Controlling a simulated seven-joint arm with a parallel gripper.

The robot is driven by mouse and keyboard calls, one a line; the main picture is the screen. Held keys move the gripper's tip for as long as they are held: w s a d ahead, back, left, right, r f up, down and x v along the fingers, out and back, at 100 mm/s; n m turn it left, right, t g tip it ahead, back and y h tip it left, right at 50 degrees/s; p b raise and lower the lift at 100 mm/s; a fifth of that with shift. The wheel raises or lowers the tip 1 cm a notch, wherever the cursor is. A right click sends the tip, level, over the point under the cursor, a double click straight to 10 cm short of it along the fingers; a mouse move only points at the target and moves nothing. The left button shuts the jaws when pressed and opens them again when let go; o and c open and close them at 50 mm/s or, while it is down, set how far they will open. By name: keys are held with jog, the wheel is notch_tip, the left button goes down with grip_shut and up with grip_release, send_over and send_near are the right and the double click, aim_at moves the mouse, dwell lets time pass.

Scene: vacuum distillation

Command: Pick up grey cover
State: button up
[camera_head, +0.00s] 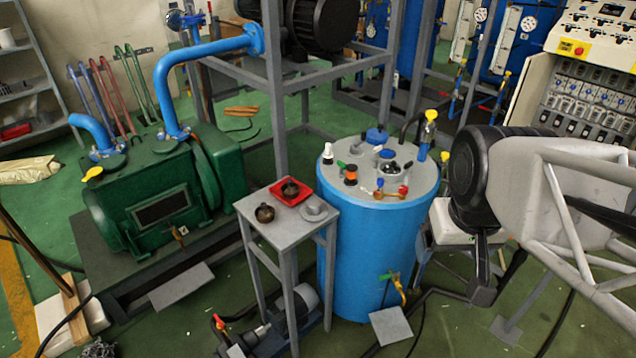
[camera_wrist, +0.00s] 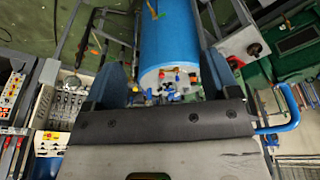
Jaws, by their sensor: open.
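The grey cover (camera_head: 314,209) is a small round grey piece with a raised middle. It lies on the right part of the small grey table (camera_head: 272,225) in the head view. I cannot make it out clearly in the wrist view. My gripper (camera_wrist: 162,72) has its two dark fingers wide apart in the wrist view, with nothing between them that they touch. The blue tank shows beyond them. In the head view my arm is at the right, beyond the tank, well away from the cover.
A red tray (camera_head: 279,195) with a dark part in it and a brown cup-like part (camera_head: 265,213) share the table. The blue tank (camera_head: 365,250), topped with valves and fittings, stands between the table and my arm. A grey frame post (camera_head: 275,90) rises behind the table.

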jog(key=w+a+n, duration=0.4)
jog(key=w+n, duration=0.1)
jog(key=w, duration=0.8)
jog(key=n+g, duration=0.3)
jog(key=n, duration=0.9)
send_over(314, 202)
jog(key=f, duration=2.1)
jog(key=shift+d+f, duration=0.4)
jog(key=shift+w+a+f+n, duration=0.15)
jog(key=shift+a+f+n, duration=0.05)
jog(key=shift+f+n, duration=0.1)
jog(key=shift+f, duration=1.25)
jog(key=shift+f, duration=0.1)
jog(key=shift+a+f, duration=0.15)
jog(key=shift+f, duration=2.4)
